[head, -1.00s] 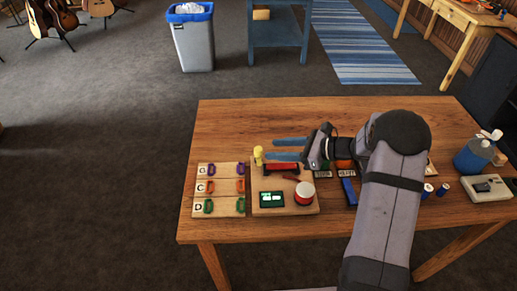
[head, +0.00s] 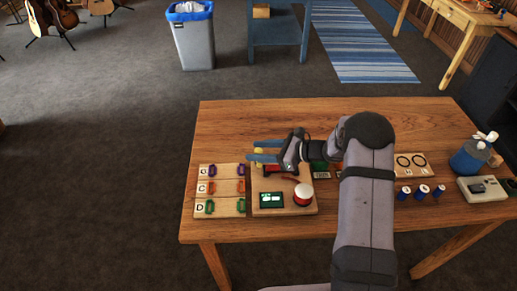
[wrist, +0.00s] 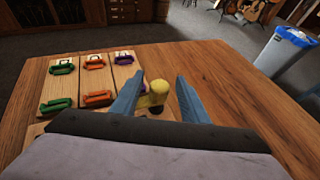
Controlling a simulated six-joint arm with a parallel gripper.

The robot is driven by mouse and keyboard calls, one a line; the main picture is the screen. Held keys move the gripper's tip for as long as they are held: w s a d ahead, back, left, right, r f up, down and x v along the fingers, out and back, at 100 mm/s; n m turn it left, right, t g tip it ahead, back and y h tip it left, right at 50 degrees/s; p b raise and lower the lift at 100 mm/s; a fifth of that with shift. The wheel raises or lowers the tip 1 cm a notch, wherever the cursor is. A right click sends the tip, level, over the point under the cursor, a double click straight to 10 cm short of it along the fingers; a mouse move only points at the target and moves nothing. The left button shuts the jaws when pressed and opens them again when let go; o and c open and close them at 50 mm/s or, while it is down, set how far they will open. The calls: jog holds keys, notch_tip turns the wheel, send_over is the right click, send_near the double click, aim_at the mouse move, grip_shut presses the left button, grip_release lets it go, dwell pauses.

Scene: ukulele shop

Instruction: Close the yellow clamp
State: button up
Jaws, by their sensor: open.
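The yellow clamp (wrist: 156,95) stands on a wooden board (head: 310,209) on the table. In the wrist view it lies between the two blue fingers of my gripper (wrist: 158,88), close to the left finger; I cannot tell if they touch. The fingers are apart with nothing gripped. In the head view my gripper (head: 262,151) points left over the back of the board, and its fingers hide most of the yellow clamp (head: 258,160). Whether the clamp is open or closed cannot be told.
Left of the board, a panel (head: 228,206) marked G, C, D bears purple, orange and green clips. A red-and-white round button (head: 303,194) and a green display (head: 271,199) sit on the board.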

grip_shut()
jog(key=shift+w+f+n+g+b, duration=0.15)
jog(key=shift+n+g+b, duration=0.25)
jog(key=shift+g+b, duration=0.2)
jog(key=shift+f+n+g+y+b, duration=0.1)
jog(key=shift+n+g+y+b, duration=0.3)
jog(key=shift+n+g+b, duration=0.6)
jog(key=n+g+b, duration=0.2)
jog(key=g+b, duration=0.1)
jog(key=shift+r+n+g+b, duration=0.25)
jog(key=shift+n+g+b, duration=0.95)
jog(key=shift+b, duration=0.4)
grip_release()
